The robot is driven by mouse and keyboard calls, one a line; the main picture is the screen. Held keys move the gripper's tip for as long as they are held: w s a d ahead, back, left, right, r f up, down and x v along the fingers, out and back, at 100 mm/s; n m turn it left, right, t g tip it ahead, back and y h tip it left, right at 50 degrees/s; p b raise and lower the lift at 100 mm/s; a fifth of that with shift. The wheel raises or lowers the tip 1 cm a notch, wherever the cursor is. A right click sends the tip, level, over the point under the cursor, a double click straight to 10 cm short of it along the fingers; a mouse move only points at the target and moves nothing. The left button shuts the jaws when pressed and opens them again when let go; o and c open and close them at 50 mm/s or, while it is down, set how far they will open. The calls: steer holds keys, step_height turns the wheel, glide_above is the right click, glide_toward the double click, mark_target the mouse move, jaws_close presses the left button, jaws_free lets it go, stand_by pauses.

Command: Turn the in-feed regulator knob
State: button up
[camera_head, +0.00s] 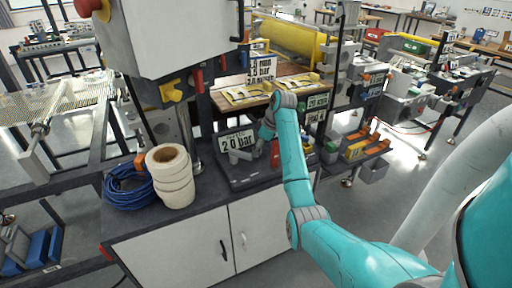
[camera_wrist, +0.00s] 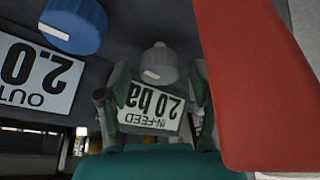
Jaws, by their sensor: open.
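In the wrist view, a grey knob (camera_wrist: 156,60) with a pale pointer mark sits at the upper middle. Beside it is a white label (camera_wrist: 150,107), upside down, reading "IN-FEED 2.0 bar" and partly hidden by my fingers. My gripper (camera_wrist: 158,74) is open, with one finger on each side of the knob in this view. I cannot tell whether the fingers touch it. In the head view, my gripper (camera_head: 254,148) is low over the dark bench unit, beside a "2.0 bar" label (camera_head: 237,141); the grey knob is not clear there.
A blue knob (camera_wrist: 75,25) and an "OUT" label (camera_wrist: 38,72) lie left in the wrist view. A large red object (camera_wrist: 262,85) stands close on the right. In the head view, a tape roll stack (camera_head: 172,178) and blue cable coil (camera_head: 130,186) sit on the left bench top.

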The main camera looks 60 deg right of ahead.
steer(key=c, duration=1.1)
steer(key=shift+c, duration=0.2)
steer(key=m+h, duration=0.2)
steer(key=m, duration=0.3)
steer(key=shift+a+m, duration=0.15)
steer(key=shift+m, duration=0.15)
steer(key=shift+m+g+h, duration=0.4)
steer(key=shift+m+h, duration=0.5)
steer(key=shift+m, duration=1.4)
steer(key=o, duration=1.1)
steer(key=shift+o, duration=0.2)
